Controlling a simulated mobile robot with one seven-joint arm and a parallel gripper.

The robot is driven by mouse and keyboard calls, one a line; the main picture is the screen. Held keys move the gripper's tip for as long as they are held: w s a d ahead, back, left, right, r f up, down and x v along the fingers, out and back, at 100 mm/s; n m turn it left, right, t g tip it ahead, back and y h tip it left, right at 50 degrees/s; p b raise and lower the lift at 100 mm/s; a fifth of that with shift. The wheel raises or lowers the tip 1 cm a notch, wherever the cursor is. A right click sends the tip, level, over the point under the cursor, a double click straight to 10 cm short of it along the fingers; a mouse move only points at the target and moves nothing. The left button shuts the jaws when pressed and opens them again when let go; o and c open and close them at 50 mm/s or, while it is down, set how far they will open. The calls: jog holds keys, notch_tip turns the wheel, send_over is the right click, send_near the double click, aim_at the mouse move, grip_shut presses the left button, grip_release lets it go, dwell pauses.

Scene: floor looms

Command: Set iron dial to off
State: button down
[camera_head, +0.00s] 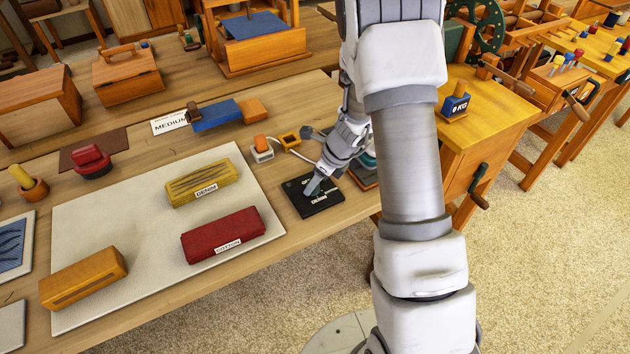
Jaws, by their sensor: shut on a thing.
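A black dial panel (310,198) with small white lettering lies on the workbench, right of the pale mat. My gripper (312,187) points down at the panel from the upper right, its jaws shut on the small dial knob there. The knob is hidden by the fingers, so I cannot read its setting. The iron (366,166) sits just behind and to the right of the panel, mostly covered by my wrist and arm.
The pale mat (150,215) holds a yellow block (201,184), a red block (222,236) and an orange block (83,277).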

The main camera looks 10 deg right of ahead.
jog(key=n+g+p, duration=0.1)
jog(key=n, duration=0.2)
jog(key=n+g+y, duration=0.1)
jog(key=n, duration=0.1)
jog(key=shift+w+d+n+p, duration=0.1)
jog(key=shift+w+n+p, duration=0.1)
jog(key=shift+n+p, duration=0.2)
jog(key=n+g, duration=0.2)
jog(key=n, duration=0.3)
jog(key=shift+w, duration=0.15)
jog(key=n+g, duration=0.1)
jog(key=n, duration=0.2)
jog(key=n+g+h, duration=0.1)
jog(key=n, duration=0.2)
jog(key=shift+w+a+n+h, duration=0.2)
jog(key=shift+n+h, duration=0.1)
jog(key=shift+n, duration=0.1)
jog(key=n+h, duration=0.1)
jog(key=n, duration=0.1)
jog(key=n+g+h, duration=0.1)
jog(key=n, duration=0.2)
jog(key=shift+a+b, duration=0.15)
jog(key=shift+b, duration=0.15)
jog(key=shift+n, duration=0.4)
jog(key=shift+c, duration=1.9)
grip_release()
